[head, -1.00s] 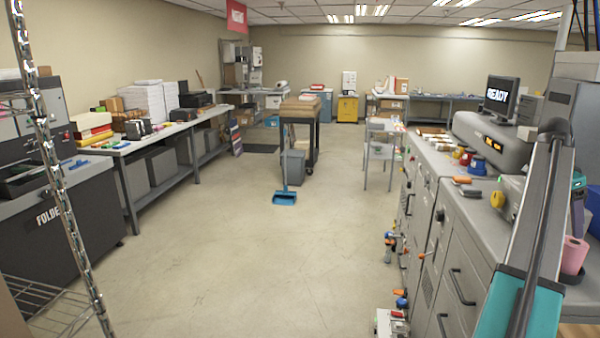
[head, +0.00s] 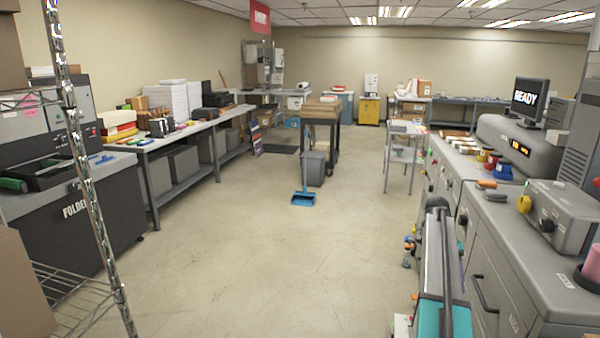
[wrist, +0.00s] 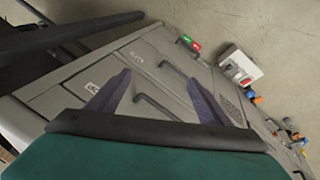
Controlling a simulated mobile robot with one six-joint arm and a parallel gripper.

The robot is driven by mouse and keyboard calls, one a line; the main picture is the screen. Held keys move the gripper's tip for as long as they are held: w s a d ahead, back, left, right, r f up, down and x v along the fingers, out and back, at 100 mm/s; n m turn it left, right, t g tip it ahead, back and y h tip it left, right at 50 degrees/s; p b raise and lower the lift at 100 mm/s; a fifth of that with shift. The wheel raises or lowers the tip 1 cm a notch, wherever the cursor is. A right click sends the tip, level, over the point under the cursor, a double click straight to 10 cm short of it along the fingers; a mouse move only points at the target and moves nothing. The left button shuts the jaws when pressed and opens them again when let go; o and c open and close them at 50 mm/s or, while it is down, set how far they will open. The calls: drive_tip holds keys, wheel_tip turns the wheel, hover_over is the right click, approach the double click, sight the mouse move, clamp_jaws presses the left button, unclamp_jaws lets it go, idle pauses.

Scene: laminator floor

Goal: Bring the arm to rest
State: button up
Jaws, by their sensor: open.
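My gripper (wrist: 160,76) shows in the wrist view with its two dark fingers spread apart and nothing between them. Beyond the fingers are the grey front of the machine cabinet (wrist: 150,52) and its dark handles. The fingers look apart from it, though the distance is hard to judge. In the head view my arm (head: 440,262) stands at the lower right, along the front edge of the grey counter. I cannot make out the gripper's fingers in the head view.
The counter (head: 510,231) at right carries a control box (head: 566,215) and small coloured items. A white box (wrist: 239,67) lies on the floor by the cabinet. A wire rack (head: 95,205) and the folder (head: 85,225) stand at left.

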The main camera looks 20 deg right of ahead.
drive_tip(key=w+a+f+n+g, duration=0.1)
drive_tip(key=a+f+n, duration=0.1)
drive_tip(key=a+f, duration=0.7)
drive_tip(key=w+a+f+n, duration=0.2)
drive_tip(key=a+f, duration=0.7)
drive_tip(key=s+a+f+n+g+b, duration=0.1)
drive_tip(key=s+a+f+n, duration=0.35)
drive_tip(key=a+f, duration=1.1)
drive_tip(key=s+a+f+n, duration=0.3)
drive_tip(key=s+a+f, duration=0.1)
drive_tip(key=s+a, duration=0.3)
drive_tip(key=s+a+f+n+y+b, duration=0.1)
drive_tip(key=s+a+f+n, duration=0.3)
drive_tip(key=s+a, duration=0.4)
drive_tip(key=s+a+f+n, duration=0.4)
drive_tip(key=s+a, duration=0.3)
drive_tip(key=s, duration=0.5)
drive_tip(key=shift+s+a+f+g+y, duration=0.3)
drive_tip(key=shift+a+f+y, duration=0.05)
drive_tip(key=shift+y, duration=0.05)
